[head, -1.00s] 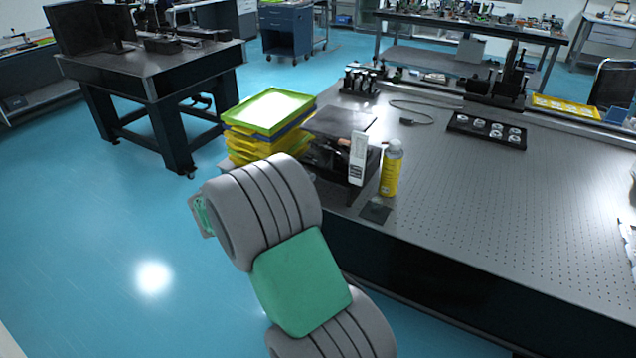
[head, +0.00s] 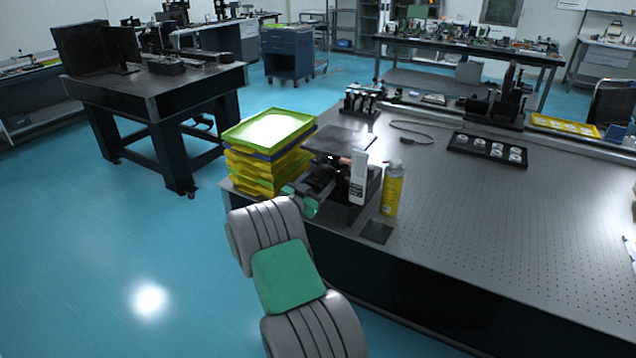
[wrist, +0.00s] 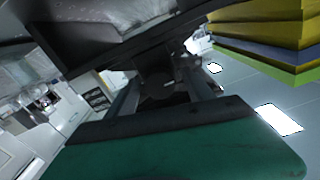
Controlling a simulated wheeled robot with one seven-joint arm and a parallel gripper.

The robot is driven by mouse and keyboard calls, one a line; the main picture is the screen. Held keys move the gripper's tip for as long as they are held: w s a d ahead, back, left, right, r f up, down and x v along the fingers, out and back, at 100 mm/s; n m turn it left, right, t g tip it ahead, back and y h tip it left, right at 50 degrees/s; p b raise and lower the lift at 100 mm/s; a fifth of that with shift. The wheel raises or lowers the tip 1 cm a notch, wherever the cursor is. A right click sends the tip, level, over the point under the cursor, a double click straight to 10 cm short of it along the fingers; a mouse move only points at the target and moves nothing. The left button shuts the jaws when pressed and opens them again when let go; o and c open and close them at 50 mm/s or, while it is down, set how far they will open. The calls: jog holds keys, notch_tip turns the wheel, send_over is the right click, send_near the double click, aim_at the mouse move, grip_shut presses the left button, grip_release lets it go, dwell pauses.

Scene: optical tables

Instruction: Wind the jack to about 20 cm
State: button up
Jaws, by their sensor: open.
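The jack is a black lab jack with a flat dark top plate (head: 338,139) at the near left corner of the perforated optical table. A white upright scale (head: 358,178) stands at its right; its marks are too small to read. My gripper (head: 325,181) is at the jack's left front side, below the top plate, partly hidden by my wrist. In the wrist view my gripper (wrist: 165,92) has its two fingers apart, with a dark rounded part, perhaps the jack's knob, between or just beyond them. I cannot tell whether they touch it.
A stack of yellow, blue and green trays (head: 268,150) stands close left of the jack. A black tray with white round parts (head: 487,149) lies farther back.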

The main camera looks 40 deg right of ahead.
grip_shut()
dwell(0.5)
jog(key=shift+f+n+b, duration=0.15)
jog(key=shift+n+b, duration=0.15)
jog(key=shift+b, duration=0.05)
